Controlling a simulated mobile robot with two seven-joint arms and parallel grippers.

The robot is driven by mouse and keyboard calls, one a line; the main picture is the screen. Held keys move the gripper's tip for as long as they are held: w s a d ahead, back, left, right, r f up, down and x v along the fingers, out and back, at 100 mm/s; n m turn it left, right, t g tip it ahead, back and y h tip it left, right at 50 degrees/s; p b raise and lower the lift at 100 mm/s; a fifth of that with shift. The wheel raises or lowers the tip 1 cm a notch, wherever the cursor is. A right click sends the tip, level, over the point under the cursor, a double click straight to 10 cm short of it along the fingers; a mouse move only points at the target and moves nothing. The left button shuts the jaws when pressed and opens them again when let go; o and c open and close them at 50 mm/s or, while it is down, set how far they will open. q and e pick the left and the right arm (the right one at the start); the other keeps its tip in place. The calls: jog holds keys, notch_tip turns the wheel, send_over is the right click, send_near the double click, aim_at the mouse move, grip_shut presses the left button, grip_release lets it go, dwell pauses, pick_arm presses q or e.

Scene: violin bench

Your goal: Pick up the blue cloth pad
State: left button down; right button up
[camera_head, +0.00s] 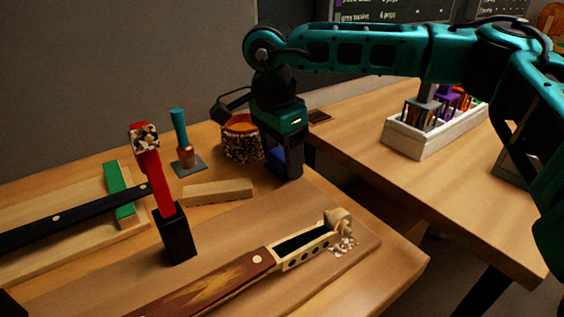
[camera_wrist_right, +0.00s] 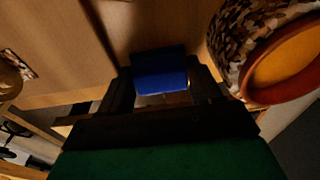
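The blue cloth pad (camera_wrist_right: 160,80) sits between the two dark fingers of my right gripper (camera_wrist_right: 160,92) in the right wrist view, with no clear gap on either side. In the head view my right gripper (camera_head: 286,168) points down near the back right edge of the bench, and a bit of the blue pad (camera_head: 277,155) shows between its fingers. The gripper appears shut on the pad. The pad's underside is hidden, so I cannot tell whether it touches the bench. My left gripper is not in view.
A speckled round container (camera_head: 241,146) stands close left of the right gripper; it also shows in the wrist view (camera_wrist_right: 232,50). A wooden block (camera_head: 218,191), a teal-handled tool (camera_head: 180,130), a red-handled tool (camera_head: 158,185) and a violin neck (camera_head: 235,277) are nearby. A white rack (camera_head: 415,145) stands right.

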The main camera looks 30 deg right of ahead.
aim_at(282, 154)
jog(key=shift+c, duration=1.2)
notch_tip(282, 154, up, 10)
jog(key=shift+r+p, duration=0.1)
jog(key=shift+p, duration=0.95)
